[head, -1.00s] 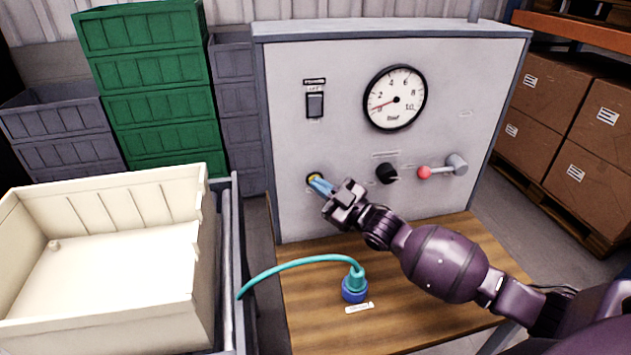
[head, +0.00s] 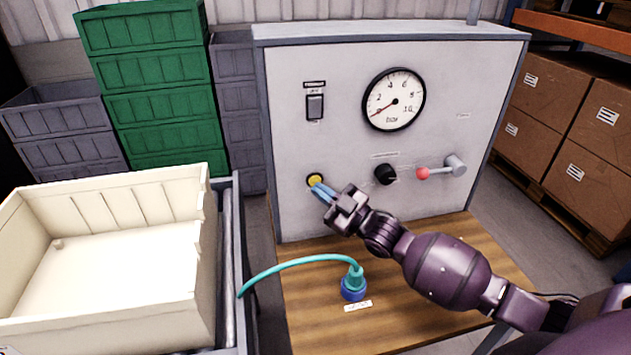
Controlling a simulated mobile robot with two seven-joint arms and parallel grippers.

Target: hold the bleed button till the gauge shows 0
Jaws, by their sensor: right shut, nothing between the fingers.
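The yellow bleed button (head: 314,178) is on the lower left of the grey panel (head: 345,150). My right gripper (head: 316,187) is shut and empty. Its blue fingertips are at the lower edge of the button, and most of the yellow face shows. I cannot tell whether the tips still touch it. The round white gauge (head: 408,88), marked in bar, is on the upper panel. Its red needle points down and left, at about the 0 mark. My left gripper is not in view.
A black rocker switch (head: 315,106), a black knob (head: 386,174) and a red-tipped lever (head: 440,169) are on the panel. A teal hose (head: 300,262) ends in a blue coupling (head: 354,287) on the wooden bench (head: 320,320). A cream crate (head: 180,270) stands left.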

